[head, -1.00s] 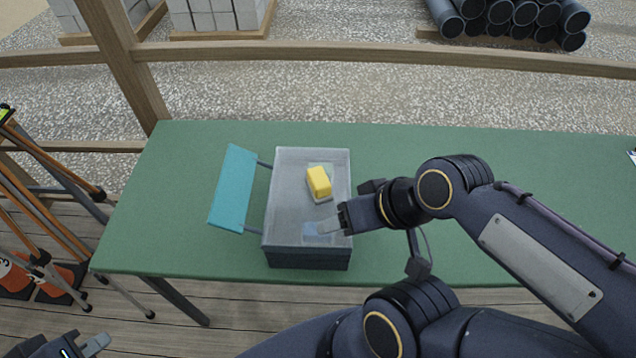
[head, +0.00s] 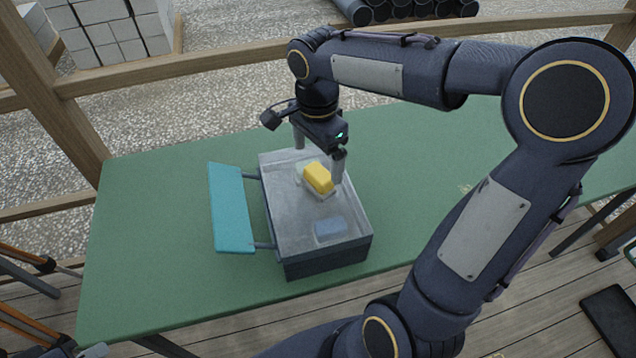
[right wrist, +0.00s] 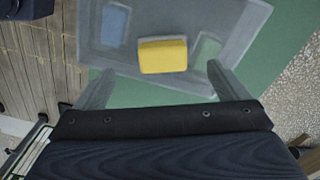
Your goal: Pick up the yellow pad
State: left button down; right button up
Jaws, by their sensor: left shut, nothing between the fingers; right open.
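The yellow pad (head: 318,178) sits in the open grey box (head: 287,231) on the green table, on a pale grey base. My right gripper (head: 319,153) points down over the box with its fingers open, one on either side of the pad in the picture. In the right wrist view the yellow pad (right wrist: 163,56) lies ahead of and between the two apart fingertips (right wrist: 159,68). I see no contact with it. My left gripper (head: 92,351) is shut and empty at the lower left corner, partly cut off.
A teal panel (head: 230,207) joins the box's left side by two rods. A blue patch (head: 330,228) and a greenish one (right wrist: 206,52) show in the box. The green table (head: 150,250) is clear left of it. A wooden rail (head: 190,71) runs behind.

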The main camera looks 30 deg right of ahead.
aim_at(318, 172)
jog(key=f, duration=0.7)
jog(key=shift+w+d+f+p, duration=0.25)
jog(key=shift+d+f+p, duration=0.05)
jog(key=shift+p, duration=0.1)
jog(key=c, duration=1.2)
jog(key=shift+o, duration=0.2)
jog(key=shift+r, duration=0.1)
jog(key=shift+r, duration=0.55)
jog(key=r, duration=0.2)
jog(key=shift+s+r, duration=0.2)
jog(key=shift+r, duration=0.1)
jog(key=s+a+r+b, duration=0.2)
jog(key=s+a+r, duration=0.1)
jog(key=s+r, duration=0.6)
jog(key=s, duration=0.4)
jog(key=shift+s, duration=0.15)
jog(key=shift+a+r, duration=0.1)
